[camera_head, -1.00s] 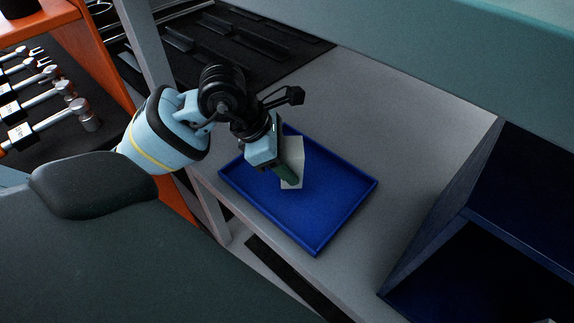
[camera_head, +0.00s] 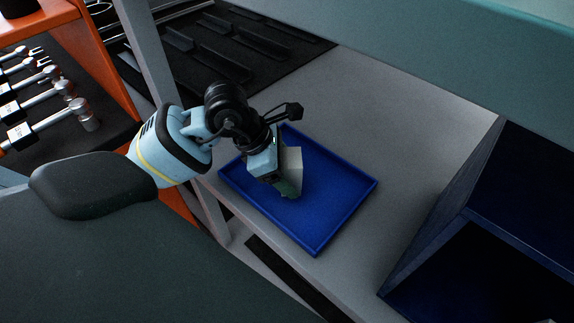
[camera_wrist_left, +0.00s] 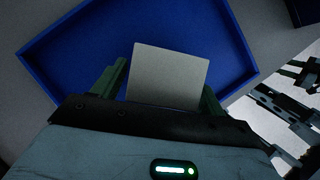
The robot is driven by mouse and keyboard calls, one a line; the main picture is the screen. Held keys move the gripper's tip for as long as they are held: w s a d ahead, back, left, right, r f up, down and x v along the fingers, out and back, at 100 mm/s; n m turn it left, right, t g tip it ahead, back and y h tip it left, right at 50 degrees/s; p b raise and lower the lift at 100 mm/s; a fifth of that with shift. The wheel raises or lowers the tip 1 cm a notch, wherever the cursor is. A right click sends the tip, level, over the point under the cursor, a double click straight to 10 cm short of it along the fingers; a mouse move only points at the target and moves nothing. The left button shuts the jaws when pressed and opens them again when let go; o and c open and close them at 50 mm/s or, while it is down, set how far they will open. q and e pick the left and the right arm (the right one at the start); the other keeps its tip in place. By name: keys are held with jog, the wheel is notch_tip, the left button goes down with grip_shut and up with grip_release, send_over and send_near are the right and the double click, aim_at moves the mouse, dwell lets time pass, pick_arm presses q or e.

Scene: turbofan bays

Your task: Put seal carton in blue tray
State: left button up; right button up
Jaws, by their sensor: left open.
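The seal carton (camera_head: 293,168) is a pale grey-white box in the blue tray (camera_head: 325,215), toward its left side in the head view. My left gripper (camera_head: 287,188) is at the carton, over the tray. In the left wrist view the carton (camera_wrist_left: 168,78) lies between the two green fingers of the gripper (camera_wrist_left: 160,85), which are open, with a gap showing on the left finger's side. The blue tray (camera_wrist_left: 110,35) surrounds the carton there. The carton's underside is hidden, so its contact with the tray floor cannot be seen. My right gripper is out of view.
The tray lies on a grey shelf (camera_head: 400,125). A dark blue bin (camera_head: 450,220) stands to the right, and a black tool mat (camera_head: 230,50) lies behind. An orange rack with hammers (camera_head: 50,120) is farther left.

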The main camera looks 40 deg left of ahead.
pick_arm(q)
jog(key=p+v, duration=0.5)
jog(key=v, duration=0.7)
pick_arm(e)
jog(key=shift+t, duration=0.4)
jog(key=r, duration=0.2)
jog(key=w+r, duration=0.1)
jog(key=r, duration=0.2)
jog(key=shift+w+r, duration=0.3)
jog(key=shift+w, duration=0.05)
pick_arm(q)
jog(key=shift+r, duration=0.1)
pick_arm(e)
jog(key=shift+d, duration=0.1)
